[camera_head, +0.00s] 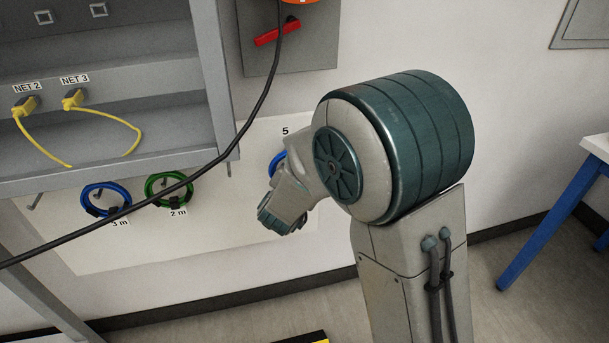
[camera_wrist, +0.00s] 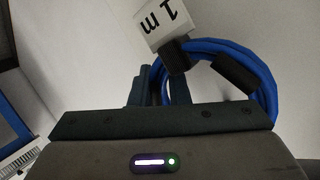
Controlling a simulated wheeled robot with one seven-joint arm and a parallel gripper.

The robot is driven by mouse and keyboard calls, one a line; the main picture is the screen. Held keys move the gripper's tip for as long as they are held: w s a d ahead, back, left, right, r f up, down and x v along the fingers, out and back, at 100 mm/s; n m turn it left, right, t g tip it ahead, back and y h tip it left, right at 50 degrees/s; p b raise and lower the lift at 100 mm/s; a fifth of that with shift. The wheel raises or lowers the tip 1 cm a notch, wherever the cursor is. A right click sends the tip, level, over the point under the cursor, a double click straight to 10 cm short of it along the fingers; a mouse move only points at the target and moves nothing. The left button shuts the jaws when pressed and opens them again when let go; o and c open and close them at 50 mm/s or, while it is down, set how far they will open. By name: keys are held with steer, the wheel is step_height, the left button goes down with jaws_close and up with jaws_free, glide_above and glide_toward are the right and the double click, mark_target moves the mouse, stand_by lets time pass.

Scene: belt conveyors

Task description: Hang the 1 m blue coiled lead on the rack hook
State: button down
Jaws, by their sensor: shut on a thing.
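In the wrist view my gripper (camera_wrist: 158,88) is shut on the blue coiled lead (camera_wrist: 264,78), with black straps around its loops. A white tag (camera_wrist: 166,18) reading "1 m" stands above the fingers. In the head view my arm hides the fingertips; part of a blue coil (camera_head: 275,162) shows behind my wrist, below a label "5" (camera_head: 285,131). I cannot tell if that coil is the held one. A bare hook (camera_head: 36,201) shows at the left of the pale rack panel (camera_head: 150,248). Another small hook (camera_head: 229,170) shows right of the green coil.
A blue coil (camera_head: 84,201) above "3 m" and a green coil (camera_head: 150,187) above "2 m" hang on the panel. A black cable (camera_head: 245,128) crosses in front. The grey cabinet (camera_head: 215,90) with yellow leads overhangs the panel. A blue-legged table (camera_head: 545,225) stands right.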

steer(key=shift+r, duration=0.1)
steer(key=c, duration=1.3)
jaws_free()
steer(key=p+v, duration=0.3)
steer(key=v, duration=1.1)
steer(key=d+r+n+g+y+p, duration=0.2)
steer(key=r+n+y+p, duration=0.1)
steer(key=r+p, duration=0.3)
steer(key=d+r+n+g+y+p, duration=0.1)
steer(key=r+n+g+y+p, duration=0.1)
steer(key=r+y+p, duration=0.45)
steer(key=s+d+r+n+g+h+p, duration=0.1)
steer(key=s+d+r+g+h+p, duration=0.2)
steer(key=s+d, duration=0.4)
steer(key=s+d+r+n+g+h+p, duration=0.1)
steer(key=s+d+r+g+h+p, duration=0.2)
steer(key=s+d+r, duration=0.2)
steer(key=s+d, duration=0.3)
steer(key=d, duration=0.1)
steer(key=shift+r+g, duration=0.25)
steer(key=shift+g, duration=0.15)
steer(key=shift+w+h, duration=0.1)
steer(key=shift+h, duration=0.15)
